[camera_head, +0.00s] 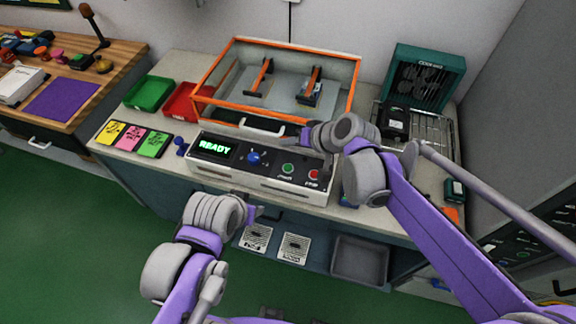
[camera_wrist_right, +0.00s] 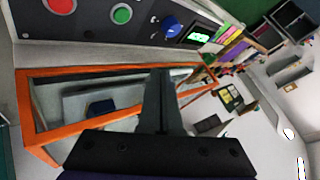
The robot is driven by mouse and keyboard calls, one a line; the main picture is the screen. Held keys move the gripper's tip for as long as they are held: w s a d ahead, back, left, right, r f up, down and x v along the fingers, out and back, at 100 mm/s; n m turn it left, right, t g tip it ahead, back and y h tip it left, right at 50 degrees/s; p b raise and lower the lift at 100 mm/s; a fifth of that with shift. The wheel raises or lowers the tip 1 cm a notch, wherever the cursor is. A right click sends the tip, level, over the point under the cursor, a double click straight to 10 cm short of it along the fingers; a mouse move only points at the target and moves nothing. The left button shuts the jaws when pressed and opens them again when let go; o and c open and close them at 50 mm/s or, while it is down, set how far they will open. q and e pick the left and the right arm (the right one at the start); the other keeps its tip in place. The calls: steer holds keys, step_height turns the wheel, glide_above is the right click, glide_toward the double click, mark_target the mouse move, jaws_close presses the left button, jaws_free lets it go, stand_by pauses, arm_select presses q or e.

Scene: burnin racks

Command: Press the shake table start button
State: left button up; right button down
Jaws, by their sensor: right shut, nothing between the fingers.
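The shake table's control panel (camera_head: 265,165) is a pale box with a display reading READY (camera_head: 215,148), a blue knob (camera_head: 254,157), a green button (camera_head: 288,168) and a red button (camera_head: 313,175). The green button also shows at the top of the right wrist view (camera_wrist_right: 121,14), left of the blue knob (camera_wrist_right: 171,25). My right gripper (camera_head: 303,135) is above the panel's back edge, apart from the green button. Its fingers (camera_wrist_right: 160,75) are together and empty. My left gripper (camera_head: 264,214) is low in front of the bench; its jaws are unclear.
An orange-framed clear enclosure (camera_head: 226,70) stands behind the panel. Green (camera_head: 148,93) and red (camera_head: 183,102) bins sit to its left, coloured cards (camera_head: 130,139) in front of them. A wire rack (camera_head: 432,128) and a green fan unit (camera_head: 425,75) stand at right.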

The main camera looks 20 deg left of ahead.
mark_target(290, 170)
step_height(290, 170, down, 8)
steer(key=b, duration=0.4)
steer(key=shift+s+f+b, duration=0.1)
steer(key=shift+f+b, duration=0.1)
steer(key=shift+b, duration=0.15)
arm_select(q)
step_height(290, 170, down, 7)
steer(key=s, duration=0.2)
steer(key=shift+s+g, duration=0.3)
arm_select(e)
steer(key=shift+f, duration=0.2)
steer(key=shift+f, duration=0.1)
stand_by(0.9)
arm_select(q)
steer(key=shift+s+f+b, duration=0.1)
steer(key=shift+f+b, duration=0.15)
steer(key=shift+b, duration=0.15)
arm_select(e)
steer(key=shift+d+f, duration=0.1)
steer(key=shift+f, duration=0.2)
